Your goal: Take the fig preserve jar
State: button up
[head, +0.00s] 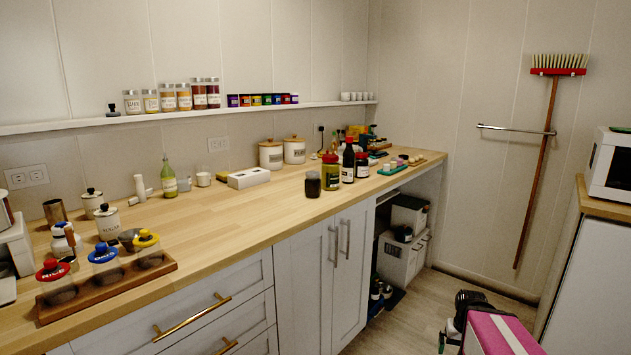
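I cannot tell by its label which jar is the fig preserve jar, since the small labels are unreadable from here. A dark jar (313,186) stands upright near the counter's front edge. Several labelled jars with pale lids (184,97) stand on the wall shelf. My gripper is not seen in this view.
The wooden counter (235,215) is clear in its middle. A wooden rack (105,288) with colored-lidded items is at the near left. A white box (249,178) and canisters (294,150) stand towards the wall. A pink object (500,333) is on the floor side, lower right.

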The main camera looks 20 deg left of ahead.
aim_at(313, 181)
jog(key=u, duration=1.2)
